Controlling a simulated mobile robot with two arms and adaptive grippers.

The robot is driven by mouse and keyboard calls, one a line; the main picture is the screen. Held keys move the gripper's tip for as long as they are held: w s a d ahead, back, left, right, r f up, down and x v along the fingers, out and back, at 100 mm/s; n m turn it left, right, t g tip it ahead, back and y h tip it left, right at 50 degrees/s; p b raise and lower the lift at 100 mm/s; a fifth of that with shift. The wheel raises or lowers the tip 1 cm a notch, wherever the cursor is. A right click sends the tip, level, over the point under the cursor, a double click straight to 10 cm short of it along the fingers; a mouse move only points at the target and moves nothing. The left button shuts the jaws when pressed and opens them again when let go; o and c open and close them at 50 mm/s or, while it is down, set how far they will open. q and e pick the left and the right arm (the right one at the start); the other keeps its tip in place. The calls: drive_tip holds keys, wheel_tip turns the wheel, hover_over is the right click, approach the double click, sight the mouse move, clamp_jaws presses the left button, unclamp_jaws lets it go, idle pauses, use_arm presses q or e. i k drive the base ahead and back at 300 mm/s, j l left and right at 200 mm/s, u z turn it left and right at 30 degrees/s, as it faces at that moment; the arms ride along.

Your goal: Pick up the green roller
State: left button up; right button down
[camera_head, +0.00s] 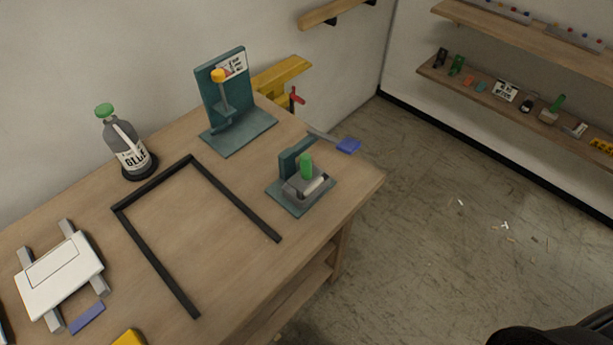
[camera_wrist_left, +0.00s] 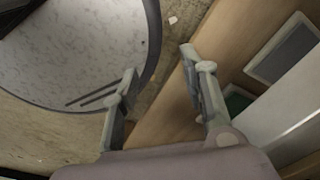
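A green upright handle (camera_head: 306,167) stands on a small grey block or tray on a teal press-like stand (camera_head: 290,200), near the right end of the wooden table. It looks like the green roller, but its lower part is hard to make out. Another green upright piece (camera_head: 557,102) stands on the far wall shelf. My left gripper (camera_wrist_left: 160,62) shows only in the left wrist view, with its two fingers apart and nothing between them. A small dark green patch (camera_wrist_left: 237,101) shows beyond its right finger; I cannot tell what it is. My right gripper is in neither view.
The wooden table (camera_head: 215,225) carries a black open frame (camera_head: 235,205), a glue bottle (camera_head: 125,145), a tall teal stand (camera_head: 222,95) and a white board (camera_head: 60,275). A blue-tipped lever (camera_head: 347,146) juts over the table's edge. The floor (camera_head: 440,200) to the right is mostly open.

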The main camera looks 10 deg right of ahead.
sight(309, 171)
drive_tip(key=u, duration=1.75)
drive_tip(key=z, duration=2.05)
drive_tip(key=k+l+z, duration=0.1)
drive_tip(key=k+l, duration=0.25)
drive_tip(key=l, duration=0.3)
drive_tip(key=j+z, duration=0.05)
